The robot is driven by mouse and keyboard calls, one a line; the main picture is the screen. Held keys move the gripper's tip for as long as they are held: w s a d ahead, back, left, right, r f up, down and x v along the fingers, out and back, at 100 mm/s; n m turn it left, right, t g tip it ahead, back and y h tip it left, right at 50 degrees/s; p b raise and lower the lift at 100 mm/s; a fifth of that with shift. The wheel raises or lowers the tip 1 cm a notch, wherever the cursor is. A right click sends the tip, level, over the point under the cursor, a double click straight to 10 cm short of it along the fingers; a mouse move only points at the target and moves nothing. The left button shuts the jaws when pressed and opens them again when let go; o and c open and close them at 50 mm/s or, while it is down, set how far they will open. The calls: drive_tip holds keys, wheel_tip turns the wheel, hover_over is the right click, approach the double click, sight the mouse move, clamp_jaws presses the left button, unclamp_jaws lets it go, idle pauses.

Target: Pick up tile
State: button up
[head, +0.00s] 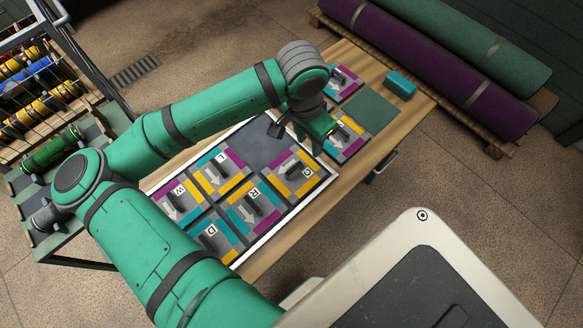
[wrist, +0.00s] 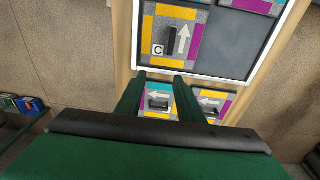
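My gripper (wrist: 160,77) is open, its two dark green fingers apart. Between them in the wrist view shows a tile (wrist: 159,115) with a dark handle and a white arrow; I cannot tell how far below the fingertips it is. In the head view my gripper (head: 325,130) is over the left part of a loose tile (head: 350,150) beside the white-framed tray (head: 283,221), partly hiding it. A second loose tile (head: 345,80) lies farther back; another tile shows right of the fingers (wrist: 225,103).
The tray holds several lettered tiles, including a C tile (wrist: 160,28), and one bare grey slot (head: 262,148). A green square (head: 370,110) and a teal block (head: 400,83) are on the wooden table. Rolled rugs (head: 430,65) lie behind; a rack (head: 40,90) stands left.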

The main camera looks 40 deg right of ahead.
drive_tip(key=w+a+y, duration=0.1)
drive_tip(key=a, duration=0.2)
hover_over(294, 168)
drive_tip(key=f, duration=0.6)
drive_tip(key=shift+w+d+f, duration=0.1)
drive_tip(key=shift+w+d, duration=0.15)
drive_tip(key=shift+w, duration=0.05)
drive_tip(key=f, duration=0.4)
drive_tip(key=shift+s+a+f, duration=0.2)
drive_tip(key=shift+s+f, duration=0.05)
drive_tip(key=shift+f, duration=0.15)
clamp_jaws()
